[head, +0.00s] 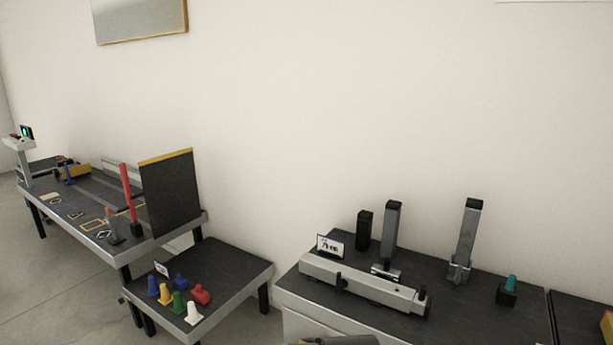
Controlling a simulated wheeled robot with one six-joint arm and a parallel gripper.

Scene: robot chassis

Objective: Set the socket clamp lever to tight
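A dark-topped workbench (515,319) stands at the lower right in the head view. A slightly leaning grey post (467,238) rises there from a bracket-like base (459,270), which may be the socket clamp. A second grey post (392,232) stands to its left, behind a small metal fitting (385,271). A teal knob (511,283) sits on a black block (507,296) to the right. I cannot tell which part is the clamp lever or how it is set.
A long grey beam (355,283) lies along the bench front, with a small sign (330,246) and a black block (364,230) behind it. Floor (62,295) is clear at lower left.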

